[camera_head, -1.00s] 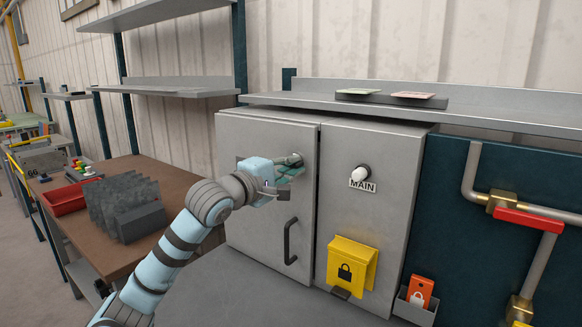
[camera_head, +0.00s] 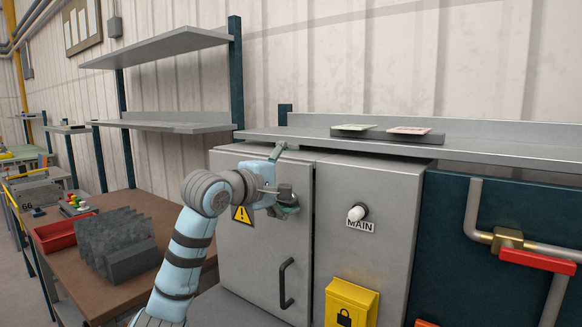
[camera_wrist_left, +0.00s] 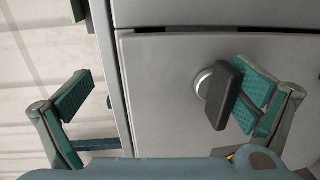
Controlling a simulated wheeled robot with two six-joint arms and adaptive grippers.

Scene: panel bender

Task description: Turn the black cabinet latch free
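The black latch (camera_head: 286,193) sits near the upper right edge of the grey cabinet's left door (camera_head: 250,255). In the left wrist view it is a dark bar (camera_wrist_left: 222,95) on a round silver boss, running roughly up and down the picture. My left gripper (camera_head: 282,180) is at the latch with fingers spread wide, one above it by the cabinet's top edge and one just below it. In the wrist view the open gripper (camera_wrist_left: 168,96) has the latch between its fingers, close to the right finger; I cannot tell whether they touch. My right gripper is out of view.
A black door handle (camera_head: 286,283) is below the latch. The right door carries a white MAIN knob (camera_head: 357,213) and a yellow lock box (camera_head: 351,303). A grey shelf (camera_head: 480,146) overhangs the cabinet top. A table with a red bin (camera_head: 65,234) stands left.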

